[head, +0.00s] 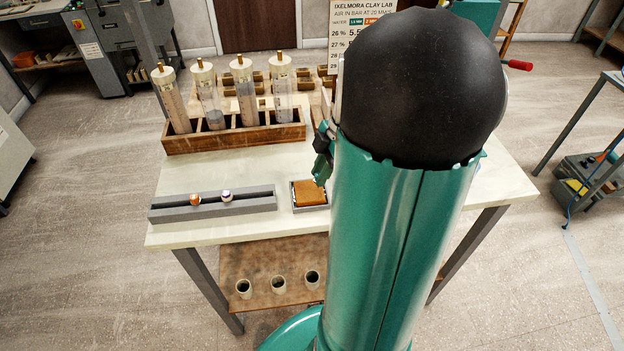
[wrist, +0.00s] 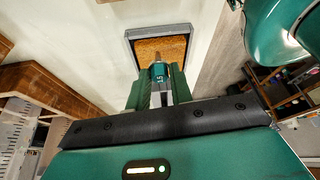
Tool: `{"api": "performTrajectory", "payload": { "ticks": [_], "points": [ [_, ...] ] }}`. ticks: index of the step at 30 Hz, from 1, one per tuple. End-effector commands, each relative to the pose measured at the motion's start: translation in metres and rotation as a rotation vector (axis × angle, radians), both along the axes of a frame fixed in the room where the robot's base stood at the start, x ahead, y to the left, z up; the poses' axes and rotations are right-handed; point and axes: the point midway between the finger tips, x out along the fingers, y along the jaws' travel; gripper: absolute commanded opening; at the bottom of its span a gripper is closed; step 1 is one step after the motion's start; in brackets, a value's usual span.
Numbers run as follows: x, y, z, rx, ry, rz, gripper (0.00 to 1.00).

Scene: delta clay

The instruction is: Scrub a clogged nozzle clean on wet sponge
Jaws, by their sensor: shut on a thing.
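The brown-orange wet sponge (head: 310,192) lies in a small grey tray (head: 296,209) near the table's front edge. In the wrist view the sponge (wrist: 160,45) fills the tray (wrist: 128,42). My gripper (wrist: 158,88) is shut on a small nozzle (wrist: 160,72) with a teal band and a metal tip. The tip points at the sponge and overlaps its near part; I cannot tell whether it touches. In the head view my gripper (head: 322,165) shows beside my arm, above the tray's back right, and the nozzle cannot be made out.
A grey slotted rack (head: 163,214) left of the tray holds an orange-banded nozzle (head: 195,200) and a white-topped one (head: 226,196). Behind stands a wooden rack (head: 235,139) with several clear, brass-topped cylinders. Pale tabletop (head: 240,172) is clear between them. My arm hides the table's right part.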

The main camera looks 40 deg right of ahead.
Motion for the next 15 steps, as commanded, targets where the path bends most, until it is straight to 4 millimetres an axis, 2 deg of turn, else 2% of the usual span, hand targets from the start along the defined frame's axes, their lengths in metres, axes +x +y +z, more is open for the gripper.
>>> {"api": "performTrajectory", "payload": {
  "ticks": [15],
  "points": [
    [0.002,0.0,0.041,-0.003,-0.006,0.002,0.0]
  ]
}}
